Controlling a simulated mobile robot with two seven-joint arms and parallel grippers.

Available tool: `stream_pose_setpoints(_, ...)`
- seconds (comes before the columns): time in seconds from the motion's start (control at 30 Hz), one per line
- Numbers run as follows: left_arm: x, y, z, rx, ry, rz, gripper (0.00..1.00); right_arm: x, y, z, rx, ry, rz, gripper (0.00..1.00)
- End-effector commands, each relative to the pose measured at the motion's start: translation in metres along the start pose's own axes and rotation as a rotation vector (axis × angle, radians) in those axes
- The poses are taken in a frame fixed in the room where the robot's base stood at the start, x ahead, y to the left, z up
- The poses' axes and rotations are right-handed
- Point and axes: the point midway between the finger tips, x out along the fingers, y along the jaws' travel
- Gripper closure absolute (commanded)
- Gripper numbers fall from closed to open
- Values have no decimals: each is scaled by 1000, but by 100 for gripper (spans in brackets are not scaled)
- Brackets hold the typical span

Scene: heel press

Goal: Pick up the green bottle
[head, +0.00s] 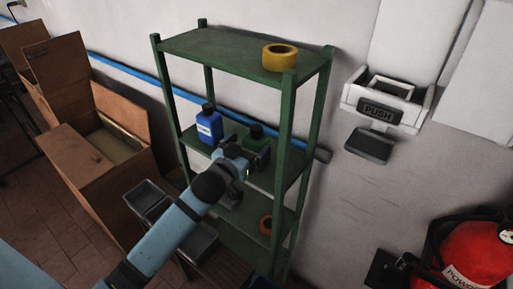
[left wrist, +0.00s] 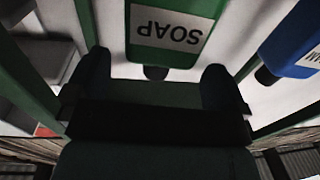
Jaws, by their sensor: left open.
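The green bottle (head: 257,143) stands on the middle shelf of the green rack, partly hidden behind my left gripper. In the left wrist view, the green bottle (left wrist: 176,22) appears upside down with a white SOAP label, just beyond the fingertips. My left gripper (head: 243,155) is in front of the bottle at shelf height. In the left wrist view, my left gripper (left wrist: 155,75) has its two fingers apart with nothing held between them. I cannot tell whether a finger touches the bottle. My right gripper is not in view.
A blue bottle (head: 209,124) stands left of the green one on the same shelf. Rack posts (head: 284,140) flank the shelf. A wall dispenser (head: 385,105) and red extinguisher (head: 475,255) are right.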

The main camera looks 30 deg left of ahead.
Motion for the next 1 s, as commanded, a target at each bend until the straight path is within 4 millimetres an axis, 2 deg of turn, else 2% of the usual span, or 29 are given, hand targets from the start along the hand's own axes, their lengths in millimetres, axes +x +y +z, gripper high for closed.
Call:
stream_pose_setpoints(0.1,19,-1,-2,1,0,-1,0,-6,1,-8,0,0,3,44)
stream_pose_setpoints(0.27,40,0,0,0,0,0,0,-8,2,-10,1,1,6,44)
stream_pose_setpoints(0.57,44,0,2,0,0,0,0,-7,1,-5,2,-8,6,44)
stream_pose_setpoints(0.8,44,0,2,0,0,0,54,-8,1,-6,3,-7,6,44)
stream_pose_setpoints(1.0,44,0,0,0,2,0,54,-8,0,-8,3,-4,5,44)
